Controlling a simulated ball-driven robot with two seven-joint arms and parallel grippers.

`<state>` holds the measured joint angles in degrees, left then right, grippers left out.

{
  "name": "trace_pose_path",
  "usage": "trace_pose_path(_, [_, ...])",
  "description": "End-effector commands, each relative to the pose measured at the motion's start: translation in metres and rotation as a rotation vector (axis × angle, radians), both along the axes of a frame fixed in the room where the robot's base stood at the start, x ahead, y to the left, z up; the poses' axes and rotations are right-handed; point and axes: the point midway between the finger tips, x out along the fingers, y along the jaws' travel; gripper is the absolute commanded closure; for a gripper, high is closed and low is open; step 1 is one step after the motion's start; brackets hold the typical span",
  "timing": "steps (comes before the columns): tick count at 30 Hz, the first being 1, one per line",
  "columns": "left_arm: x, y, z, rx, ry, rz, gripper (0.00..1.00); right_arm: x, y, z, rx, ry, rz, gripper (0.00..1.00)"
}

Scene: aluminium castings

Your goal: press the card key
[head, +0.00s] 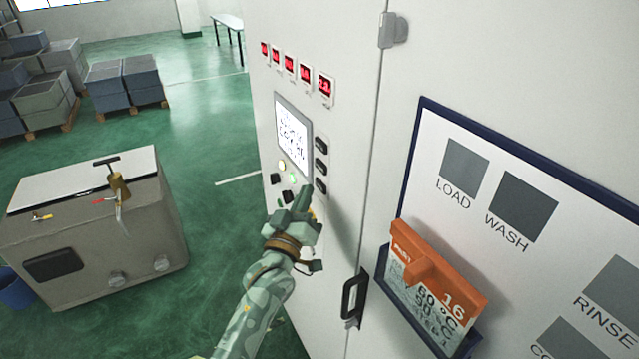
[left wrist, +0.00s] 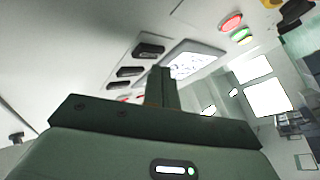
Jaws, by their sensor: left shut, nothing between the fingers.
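The control panel on the white cabinet has a lit screen (head: 294,137) and three black keys (head: 321,166) in a column to its right. Small round buttons (head: 283,166) and more black keys (head: 275,179) sit below the screen. I cannot read which is the card key. My left gripper (head: 304,190) is shut and empty, its tip close to the panel's lower part and covering some of it. Whether it touches is unclear. In the left wrist view the shut fingers (left wrist: 162,75) point toward the screen (left wrist: 190,64), with black keys (left wrist: 148,50) to their left.
An orange-topped card (head: 428,275) marked 16 sits in a holder on the blue-framed board (head: 408,180). A black door handle (head: 353,298) sticks out near my arm. Red displays (head: 290,67) line the cabinet above. A grey machine (head: 95,235) stands left; green floor between is free.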

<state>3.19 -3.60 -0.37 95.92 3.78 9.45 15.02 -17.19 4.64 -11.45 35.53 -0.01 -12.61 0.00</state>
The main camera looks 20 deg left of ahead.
Motion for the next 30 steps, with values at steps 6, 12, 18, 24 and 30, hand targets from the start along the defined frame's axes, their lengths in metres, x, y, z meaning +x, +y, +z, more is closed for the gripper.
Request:
trace_pose_path(6, [0.0,0.0,0.0,0.0,0.0,0.0,1.0,0.0,0.0,0.0,0.0,0.0,0.0,0.0])
trace_pose_path(12, [-0.008,0.007,0.001,0.001,0.0,0.001,1.0,0.0,0.0,0.007,0.0,0.0,0.0,0.0])
trace_pose_path(18, [-0.023,0.021,0.001,0.001,0.001,0.001,1.0,0.0,0.0,0.018,0.0,-0.001,0.0,0.0])
trace_pose_path(24, [-0.035,0.032,0.001,0.0,-0.001,0.0,1.0,0.0,0.0,0.025,0.0,-0.001,0.0,0.0])
trace_pose_path(30, [-0.038,0.034,0.0,-0.001,0.0,0.0,1.0,0.0,0.0,0.025,0.0,-0.001,0.0,0.0])
